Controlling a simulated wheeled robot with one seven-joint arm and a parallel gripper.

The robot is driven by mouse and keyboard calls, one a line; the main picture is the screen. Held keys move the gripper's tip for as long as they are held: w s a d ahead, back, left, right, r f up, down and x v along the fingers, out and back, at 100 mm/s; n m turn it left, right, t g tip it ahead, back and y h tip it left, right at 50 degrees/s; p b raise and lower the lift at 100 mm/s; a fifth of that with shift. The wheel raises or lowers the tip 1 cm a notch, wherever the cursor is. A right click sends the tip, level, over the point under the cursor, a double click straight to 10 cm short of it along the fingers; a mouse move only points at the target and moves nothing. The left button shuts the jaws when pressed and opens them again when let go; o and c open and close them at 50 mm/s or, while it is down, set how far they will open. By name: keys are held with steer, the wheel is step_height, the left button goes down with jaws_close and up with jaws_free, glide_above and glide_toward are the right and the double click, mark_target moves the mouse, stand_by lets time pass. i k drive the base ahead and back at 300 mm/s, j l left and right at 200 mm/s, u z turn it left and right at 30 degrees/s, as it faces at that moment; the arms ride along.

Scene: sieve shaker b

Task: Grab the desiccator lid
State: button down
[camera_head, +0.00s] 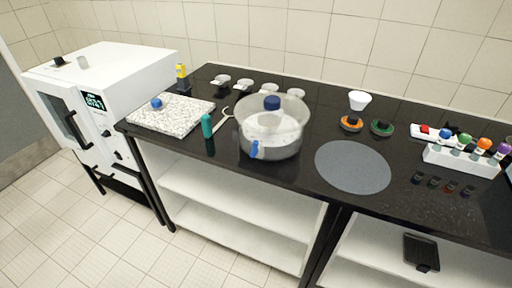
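The desiccator (270,144) is a round, clear vessel standing on the black bench, just left of the grey round mat. Its transparent lid (290,107) sits on top and has a dark blue knob (271,102) at its centre. A blue tap or clip (254,149) shows on the front of the vessel. The exact seam between lid and body is hard to make out. My gripper is not in view.
A grey round mat (352,167) lies bare right of the desiccator. A teal bottle (207,126), a spoon-like tool (223,119) and a speckled slab (171,115) lie to the left. Several small dishes stand behind. A white rack (461,160) holds colour-capped bottles at right.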

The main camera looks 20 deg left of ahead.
mark_target(268, 112)
steer(key=i+j+u, duration=0.2)
steer(key=j+u, duration=0.15)
steer(key=i+j+u, duration=0.2)
steer(key=j+u, duration=0.15)
steer(key=i+j+u, duration=0.35)
steer(key=k+j, duration=0.05)
steer(key=j, duration=0.05)
